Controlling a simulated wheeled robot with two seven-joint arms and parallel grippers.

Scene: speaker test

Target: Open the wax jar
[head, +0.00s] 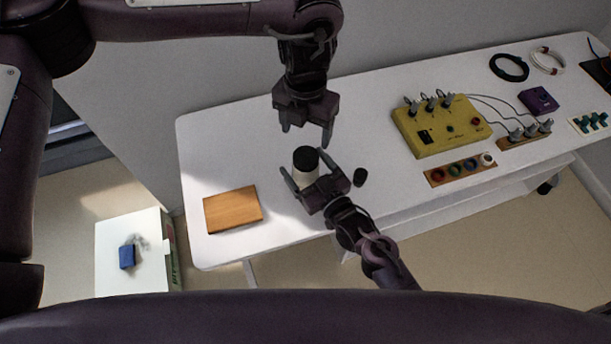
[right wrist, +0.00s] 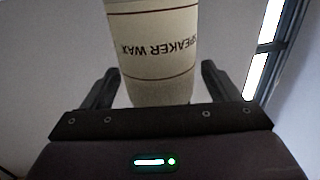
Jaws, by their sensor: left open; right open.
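The wax jar (head: 305,168) stands on the white table, a pale jar with a dark lid (head: 306,157) on top. In the right wrist view the jar (right wrist: 155,50) shows its printed label "SPEAKER WAX", upside down in that picture. My right gripper (head: 308,174) is open with its fingers on either side of the jar; I cannot tell whether they touch it. My left gripper (head: 306,138) is open and empty, pointing down above and behind the jar. The lid is outside the right wrist view.
A wooden board (head: 232,209) lies left of the jar. A small black round object (head: 360,177) sits right of my right gripper. A yellow box with knobs (head: 440,126) and a strip of coloured rings (head: 460,170) lie farther right.

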